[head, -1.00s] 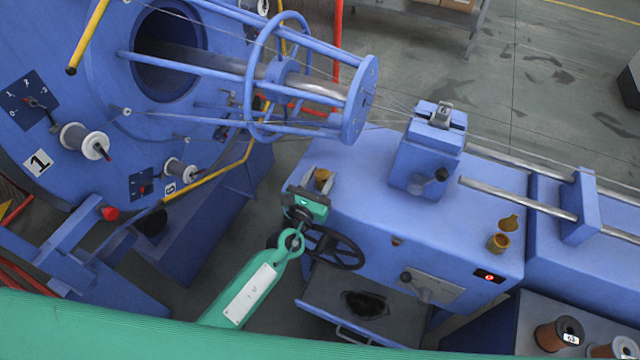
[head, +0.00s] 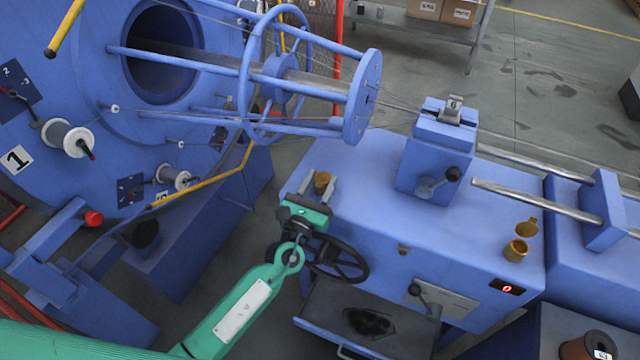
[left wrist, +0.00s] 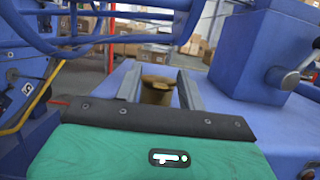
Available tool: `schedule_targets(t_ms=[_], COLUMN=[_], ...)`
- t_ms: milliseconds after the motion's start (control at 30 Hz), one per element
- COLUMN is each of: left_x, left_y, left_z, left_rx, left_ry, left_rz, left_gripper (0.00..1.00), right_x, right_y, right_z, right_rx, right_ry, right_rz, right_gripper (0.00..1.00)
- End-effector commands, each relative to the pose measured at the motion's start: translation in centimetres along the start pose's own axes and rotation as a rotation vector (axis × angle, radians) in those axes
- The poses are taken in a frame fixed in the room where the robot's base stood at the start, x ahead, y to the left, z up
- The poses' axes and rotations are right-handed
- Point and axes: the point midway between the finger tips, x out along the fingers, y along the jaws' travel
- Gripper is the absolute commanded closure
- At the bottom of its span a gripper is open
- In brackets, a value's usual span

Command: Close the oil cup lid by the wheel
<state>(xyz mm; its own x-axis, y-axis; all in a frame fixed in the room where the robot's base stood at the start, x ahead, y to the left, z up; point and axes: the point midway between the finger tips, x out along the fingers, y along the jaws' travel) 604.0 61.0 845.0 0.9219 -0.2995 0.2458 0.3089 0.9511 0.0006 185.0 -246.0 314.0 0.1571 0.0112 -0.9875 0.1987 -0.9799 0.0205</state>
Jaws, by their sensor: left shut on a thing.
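The brass oil cup by the wheel (head: 322,182) stands on the near left corner of the blue machine top, behind the black handwheel (head: 340,260). Its top looks covered by a flat lid, though it is small in the head view. My left gripper (head: 318,184) reaches over the machine edge with one finger on each side of the cup, shut on it. In the left wrist view the cup (left wrist: 156,93) shows between the two grey fingers, its lower part hidden by the gripper body. My right gripper is out of view.
A second brass cup (head: 516,250) with its lid (head: 526,227) raised stands at the right of the machine top. A blue block with a black-knobbed lever (head: 438,150) rises mid-machine. The blue strander cage (head: 300,85) with its rings is at the back left.

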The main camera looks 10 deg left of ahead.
Motion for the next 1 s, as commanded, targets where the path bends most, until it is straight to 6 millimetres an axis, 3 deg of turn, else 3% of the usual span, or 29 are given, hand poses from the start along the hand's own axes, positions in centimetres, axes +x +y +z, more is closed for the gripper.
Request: schedule_targets(t_ms=[67, 100, 200, 567, 667, 1000], left_x=[0.0, 0.0, 0.0, -0.7, -2.0, -9.6], left_y=[0.0, 0.0, 0.0, 0.0, 0.0, 0.0], left_z=[0.1, 0.1, 0.1, -0.1, -0.3, -0.3], left_rx=[-0.001, -0.001, -0.001, -0.001, 0.000, 0.000], left_ry=[-0.001, -0.001, -0.001, 0.002, 0.002, 0.002], left_rz=[0.000, 0.000, 0.000, -0.001, -0.001, -0.002], left_gripper=[0.83, 0.52, 0.38, 0.38, 0.38, 0.38], right_x=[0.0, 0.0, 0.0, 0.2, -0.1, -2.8], right_y=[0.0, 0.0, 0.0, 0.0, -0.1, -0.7], right_z=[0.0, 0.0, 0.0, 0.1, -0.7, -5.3], right_rx=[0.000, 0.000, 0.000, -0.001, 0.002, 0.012], right_ry=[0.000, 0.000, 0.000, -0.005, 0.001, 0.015], right_rz=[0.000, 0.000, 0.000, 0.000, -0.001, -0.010], right_gripper=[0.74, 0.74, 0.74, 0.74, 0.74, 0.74])
